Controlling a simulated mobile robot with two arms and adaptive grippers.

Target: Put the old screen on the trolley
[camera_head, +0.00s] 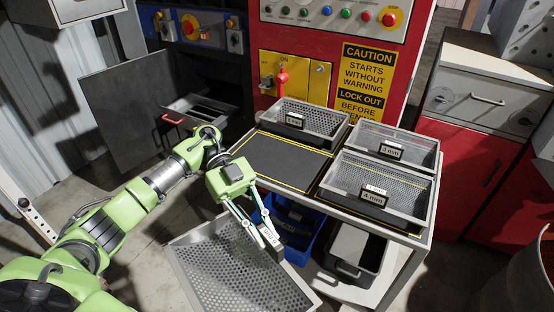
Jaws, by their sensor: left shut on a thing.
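The old screen (225,272) is a grey perforated metal tray with a raised rim, at the bottom centre. My left gripper (268,240) is shut on its right-hand rim and holds it tilted in front of the trolley (345,208); the screen's lower edge runs close to the frame bottom. The trolley top has a bare dark area outlined in yellow (281,164) at its left. Three other screens stand on the trolley: one at the back (322,121), one at the right (412,143) and one labelled 4 mm (392,208) at the front. My right gripper is not in view.
A blue bin (298,243) and a dark grey bin (352,258) sit under the trolley top. A red machine with a caution sign (369,72) stands behind. A dark open panel (125,108) is at left, a red cabinet (455,160) and barrel (525,275) at right.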

